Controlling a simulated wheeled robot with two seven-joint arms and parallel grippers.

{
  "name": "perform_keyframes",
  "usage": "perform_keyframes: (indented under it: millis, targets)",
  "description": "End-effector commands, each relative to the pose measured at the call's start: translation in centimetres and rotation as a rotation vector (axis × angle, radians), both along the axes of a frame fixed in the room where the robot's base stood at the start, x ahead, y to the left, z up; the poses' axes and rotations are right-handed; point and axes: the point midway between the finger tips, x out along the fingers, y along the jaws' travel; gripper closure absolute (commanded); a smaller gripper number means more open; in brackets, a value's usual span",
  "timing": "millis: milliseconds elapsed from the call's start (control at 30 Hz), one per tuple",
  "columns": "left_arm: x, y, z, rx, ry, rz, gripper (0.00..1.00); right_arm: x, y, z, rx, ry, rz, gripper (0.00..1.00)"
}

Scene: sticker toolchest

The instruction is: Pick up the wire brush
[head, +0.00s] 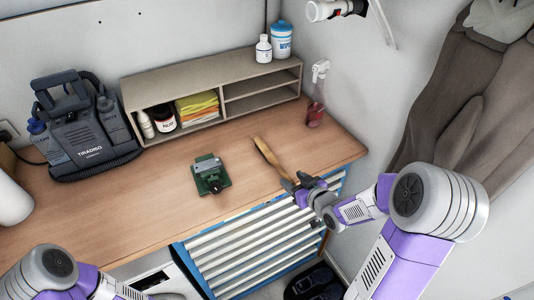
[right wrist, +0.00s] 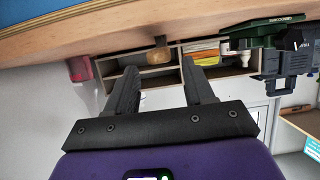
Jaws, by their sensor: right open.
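The wire brush (head: 266,152) lies on the wooden workbench near its front edge, its tan wooden handle angled toward the back left. My right gripper (head: 292,184) is at the near end of the brush, by the front edge of the bench. In the right wrist view, which is upside down, the right gripper (right wrist: 158,70) is open with nothing between its fingers. The brush (right wrist: 159,54) shows nearly end-on beyond and between the fingertips, apart from them. My left arm shows at the bottom left of the head view, but its gripper is out of frame.
A green vise (head: 210,178) stands left of the brush. A shelf unit (head: 248,88) with cloths and jars is at the back. A red spray bottle (head: 315,113) stands at the back right. A dark machine (head: 85,135) is at the left. Blue-framed drawers (head: 250,245) are below.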

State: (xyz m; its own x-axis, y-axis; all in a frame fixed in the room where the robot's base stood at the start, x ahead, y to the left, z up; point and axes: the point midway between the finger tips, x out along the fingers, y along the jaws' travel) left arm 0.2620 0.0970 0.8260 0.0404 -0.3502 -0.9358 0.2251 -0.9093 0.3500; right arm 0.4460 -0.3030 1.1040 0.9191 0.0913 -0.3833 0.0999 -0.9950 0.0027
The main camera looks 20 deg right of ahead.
Motion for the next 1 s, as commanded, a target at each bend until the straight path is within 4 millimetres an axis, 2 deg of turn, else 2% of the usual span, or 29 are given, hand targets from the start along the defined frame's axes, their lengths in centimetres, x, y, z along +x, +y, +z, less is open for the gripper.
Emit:
perform_keyframes:
  millis: [400, 733, 767, 1000]
  targets:
    - [0.0, 0.0, 0.7, 0.0, 0.0, 0.0, 0.57, 4.7, 0.7, -1.4, 0.0, 0.001, 0.002, 0.47]
    - [0.0, 0.0, 0.8, 0.0, 0.0, 0.0, 0.57, 5.3, 0.7, -1.7, -0.001, 0.0, 0.0, 0.47]
    - [0.0, 0.0, 0.8, 0.0, 0.0, 0.0, 0.57, 5.3, 0.7, -1.7, -0.001, 0.0, 0.0, 0.49]
    - [0.0, 0.0, 0.8, 0.0, 0.0, 0.0, 0.57, 5.3, 0.7, -1.7, -0.001, 0.0, 0.0, 0.86]
